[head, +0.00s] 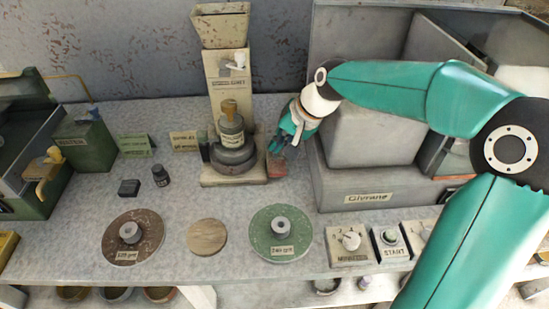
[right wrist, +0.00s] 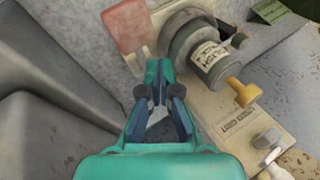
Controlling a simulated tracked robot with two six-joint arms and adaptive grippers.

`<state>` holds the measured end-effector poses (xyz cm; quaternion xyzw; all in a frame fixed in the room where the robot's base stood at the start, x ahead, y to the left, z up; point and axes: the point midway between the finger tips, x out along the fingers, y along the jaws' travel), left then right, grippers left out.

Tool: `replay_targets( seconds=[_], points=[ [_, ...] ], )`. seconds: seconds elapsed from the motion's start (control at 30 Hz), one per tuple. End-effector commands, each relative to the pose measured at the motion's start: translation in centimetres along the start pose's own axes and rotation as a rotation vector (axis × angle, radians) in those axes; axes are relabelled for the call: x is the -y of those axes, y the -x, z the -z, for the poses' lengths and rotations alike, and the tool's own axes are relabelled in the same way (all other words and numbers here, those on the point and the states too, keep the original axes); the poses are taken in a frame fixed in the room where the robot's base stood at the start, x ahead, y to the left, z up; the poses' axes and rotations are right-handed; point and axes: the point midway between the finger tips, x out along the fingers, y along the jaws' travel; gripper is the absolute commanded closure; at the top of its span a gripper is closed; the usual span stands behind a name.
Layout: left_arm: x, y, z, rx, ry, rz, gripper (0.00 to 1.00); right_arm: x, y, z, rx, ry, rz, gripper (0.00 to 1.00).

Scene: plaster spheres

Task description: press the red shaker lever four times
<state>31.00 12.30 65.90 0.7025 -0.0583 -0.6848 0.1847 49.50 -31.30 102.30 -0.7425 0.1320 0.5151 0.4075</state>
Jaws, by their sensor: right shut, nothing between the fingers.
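The red lever (head: 277,166) is a flat pad low at the right side of the beige shaker's base (head: 207,179). It shows larger in the right wrist view (right wrist: 126,30), beside the round grey holder and beyond my fingertips. A bottle with a yellow cap (head: 231,130) stands upright in the holder. My right gripper (head: 275,149) is shut and empty, pointing down over the lever and partly covering it in the head view. In the right wrist view its fingertips (right wrist: 158,66) are together near the lever; I cannot tell whether they touch. My left gripper is not in view.
A large grey cabinet (head: 345,188) stands close on the right of my right gripper. A brown disc (head: 148,225), a wooden disc (head: 207,237) and a green disc (head: 264,244) lie along the front. A dial box (head: 342,257) and START button box (head: 397,252) sit front right.

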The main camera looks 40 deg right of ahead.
Motion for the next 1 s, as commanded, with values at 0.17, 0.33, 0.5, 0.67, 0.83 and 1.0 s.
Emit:
replay_targets(
  seconds=[0.17,0.33,0.5,0.67,0.83,1.0],
  points=[
    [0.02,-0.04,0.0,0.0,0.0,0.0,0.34,-0.03,-0.02,-0.02,0.0,0.0,0.0,1.0],
    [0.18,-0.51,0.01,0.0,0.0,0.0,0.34,-0.34,-0.29,-0.31,-0.001,0.0,0.0,1.0],
    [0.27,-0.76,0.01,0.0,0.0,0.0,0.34,-0.54,-0.41,-0.58,0.0,0.0,0.0,1.0],
    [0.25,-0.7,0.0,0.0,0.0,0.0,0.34,-0.51,-0.37,-0.58,0.0,0.0,0.0,1.0],
    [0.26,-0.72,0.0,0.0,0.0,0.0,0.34,-0.51,-0.4,-0.59,0.0,0.0,0.0,1.0],
    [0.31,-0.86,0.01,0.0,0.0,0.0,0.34,-0.58,-0.53,-0.66,0.0,0.0,0.0,1.0]
  ],
)
